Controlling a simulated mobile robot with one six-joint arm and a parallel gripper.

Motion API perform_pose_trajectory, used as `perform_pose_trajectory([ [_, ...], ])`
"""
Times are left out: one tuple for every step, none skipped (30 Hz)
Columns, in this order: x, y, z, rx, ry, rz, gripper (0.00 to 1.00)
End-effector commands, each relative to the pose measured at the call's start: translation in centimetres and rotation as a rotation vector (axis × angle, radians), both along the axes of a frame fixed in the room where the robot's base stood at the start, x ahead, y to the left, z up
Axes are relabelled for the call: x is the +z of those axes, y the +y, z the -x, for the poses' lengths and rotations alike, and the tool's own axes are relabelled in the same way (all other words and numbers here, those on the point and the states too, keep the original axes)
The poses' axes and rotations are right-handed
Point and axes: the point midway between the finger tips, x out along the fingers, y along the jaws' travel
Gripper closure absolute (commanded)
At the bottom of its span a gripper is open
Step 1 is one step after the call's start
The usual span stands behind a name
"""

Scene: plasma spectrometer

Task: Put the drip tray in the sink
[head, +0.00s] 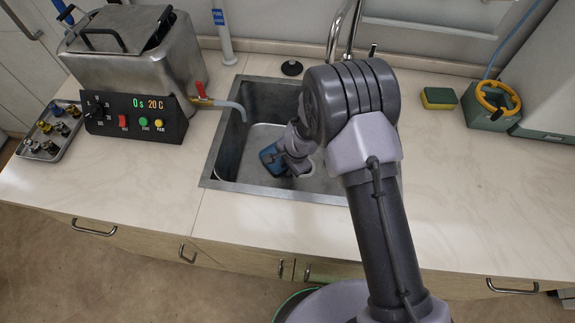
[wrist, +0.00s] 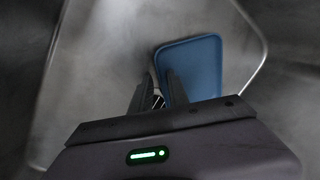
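The blue drip tray (head: 271,158) is inside the sink (head: 230,150), in its lower left part. In the wrist view the tray (wrist: 195,62) shows as a blue rounded rectangle over the grey sink floor. My gripper (wrist: 157,85) reaches down into the sink, right at the tray. Its two fingers stand apart, one overlapping the tray's face and the other just outside its left edge. I see a gap between the fingers and no firm contact with the tray. The lower part of the tray is hidden by my gripper.
A heated bath (head: 135,60) with a drain hose (head: 225,104) stands left of the sink. A small tray of fittings (head: 50,132) lies farther left. The faucet (head: 343,35) rises behind the sink, and a sponge (head: 438,98) lies to the right. The right counter front is clear.

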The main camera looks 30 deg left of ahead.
Motion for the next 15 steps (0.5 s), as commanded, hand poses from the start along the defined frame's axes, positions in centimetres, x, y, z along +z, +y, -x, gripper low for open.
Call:
perform_pose_trajectory([
  [0.9, -0.1, 0.0, 0.0, 0.0, 0.0, 0.76],
  [1.5, -0.2, 0.1, 0.0, 0.0, -0.001, 0.76],
  [2.5, -0.4, 0.2, 0.0, -0.001, 0.0, 0.76],
  [3.5, -0.6, 0.2, 0.0, -0.002, -0.001, 0.76],
  [4.4, -0.8, 0.4, 0.0, -0.002, -0.001, 0.76],
  [5.6, -1.0, 0.5, 0.0, -0.002, -0.001, 0.76],
  [6.6, -1.2, 0.6, -0.001, -0.002, -0.001, 0.76],
  [7.4, -1.4, 0.7, 0.0, -0.001, -0.002, 0.76],
  [8.4, -1.7, 0.8, 0.001, -0.002, -0.001, 0.76],
  [9.1, -1.8, 0.9, 0.001, -0.002, -0.001, 0.76],
  [9.7, -2.0, 1.0, 0.001, -0.002, -0.001, 0.76],
  [10.4, -2.2, 1.1, 0.0, -0.002, -0.001, 0.76],
  [10.9, -2.3, 1.1, 0.001, -0.002, -0.001, 0.76],
  [11.2, -2.4, 1.2, 0.0, -0.002, -0.001, 0.76],
  [11.5, -2.5, 1.3, 0.0, -0.001, 0.0, 0.76],
])
